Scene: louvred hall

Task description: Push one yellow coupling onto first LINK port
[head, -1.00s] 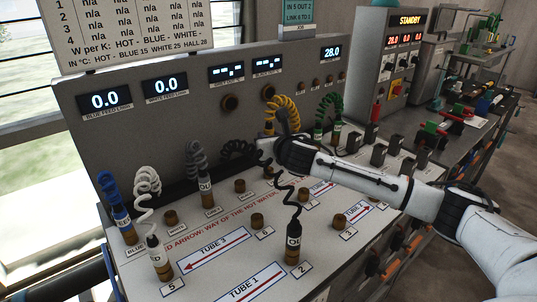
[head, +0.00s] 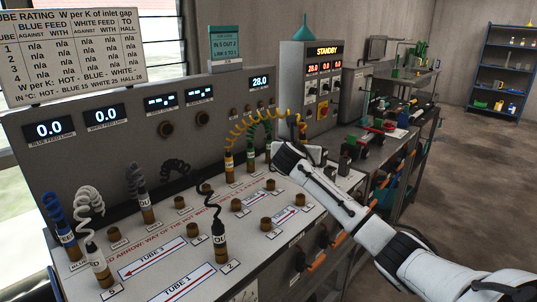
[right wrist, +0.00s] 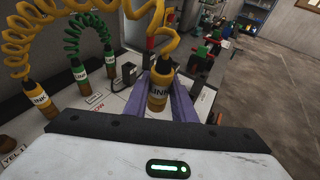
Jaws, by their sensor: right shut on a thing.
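My right gripper (right wrist: 158,108) is shut on a yellow coupling (right wrist: 157,92) marked LINK, held upright between its purple fingers. In the head view the white hand (head: 290,157) is over the right part of the bench panel and largely hides what it grips. A yellow coiled hose (head: 262,115) arches from the held coupling to a second yellow coupling (head: 229,166), which stands upright on the panel; it also shows in the right wrist view (right wrist: 37,95). I cannot make out the first LINK port or whether the held coupling touches anything. My left gripper is out of view.
Green couplings (right wrist: 82,80) with a coiled green hose stand beside the yellow one. A dark block (right wrist: 128,73) stands near the held coupling. Black-capped, blue and white couplings (head: 97,265) stand on the left of the panel. Brown ports (head: 266,224) dot the middle.

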